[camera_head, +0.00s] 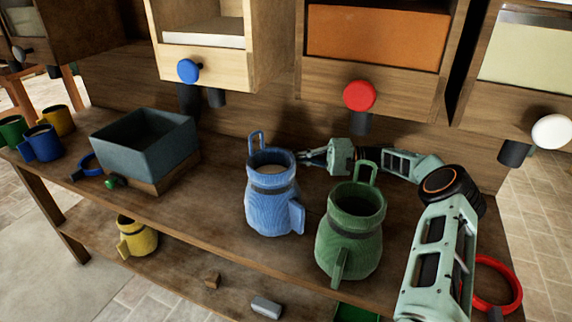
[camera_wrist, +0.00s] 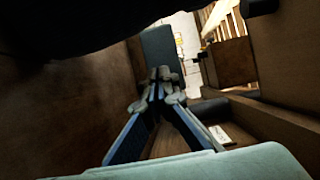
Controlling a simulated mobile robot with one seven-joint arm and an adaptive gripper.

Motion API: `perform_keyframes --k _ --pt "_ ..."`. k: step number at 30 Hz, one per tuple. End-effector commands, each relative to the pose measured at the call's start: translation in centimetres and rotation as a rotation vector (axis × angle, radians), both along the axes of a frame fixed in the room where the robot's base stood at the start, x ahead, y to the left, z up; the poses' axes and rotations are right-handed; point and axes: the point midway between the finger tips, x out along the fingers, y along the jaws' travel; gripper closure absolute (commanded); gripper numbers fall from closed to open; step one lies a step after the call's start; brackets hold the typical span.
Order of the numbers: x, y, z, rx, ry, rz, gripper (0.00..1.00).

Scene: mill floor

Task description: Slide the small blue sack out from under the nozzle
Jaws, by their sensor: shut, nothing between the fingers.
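The small blue sack (camera_head: 270,205) stands upright on the wooden bench (camera_head: 218,205) in the head view, with an open neck, a loop at the back and a tab at the front right. My gripper (camera_head: 303,157) reaches in from the right, behind the green sack, with its fingertips just behind and right of the blue sack's neck. I cannot tell if they touch it. In the wrist view my gripper (camera_wrist: 157,80) is shut with nothing between its fingers. A dark nozzle (camera_head: 190,98) hangs below the blue-knobbed hopper (camera_head: 205,70); the blue sack stands right and forward of it in the picture.
A green sack (camera_head: 350,235) stands close right of the blue one. A grey-blue bin (camera_head: 165,150) sits left, with several mugs (camera_head: 42,143) beyond. Red-knobbed (camera_head: 360,95) and white-knobbed (camera_head: 551,131) hoppers overhang the back. Bench between bin and blue sack is clear.

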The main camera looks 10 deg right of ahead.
Motion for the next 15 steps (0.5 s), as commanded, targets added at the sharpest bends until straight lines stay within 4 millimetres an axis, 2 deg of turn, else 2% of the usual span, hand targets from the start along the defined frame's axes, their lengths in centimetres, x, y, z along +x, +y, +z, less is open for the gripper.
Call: perform_keyframes --k 1,9,15 --pt "-0.1 0.8 0.2 0.000 0.001 0.001 1.00" --pt "-2.4 1.5 0.1 0.000 0.001 0.000 1.00" --pt "-3.3 1.9 0.0 -0.001 0.000 -0.001 1.00"
